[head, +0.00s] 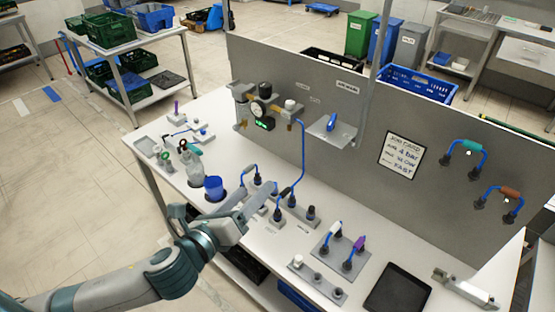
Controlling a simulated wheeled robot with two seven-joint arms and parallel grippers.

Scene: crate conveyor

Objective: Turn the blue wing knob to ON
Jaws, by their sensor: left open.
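The blue wing knob (331,122) stands on a grey plate (322,133) fixed to the upright grey panel, right of the pressure gauge. Any ON or OFF lettering by it is too small to read. My left gripper (262,200) is open over the white bench, below and left of the knob and well apart from it. It hides part of the bench fittings behind it. My right gripper is not in view.
A gauge assembly (258,108) with a blue hose stands left of the knob. The panel (400,115) bounds the bench behind.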

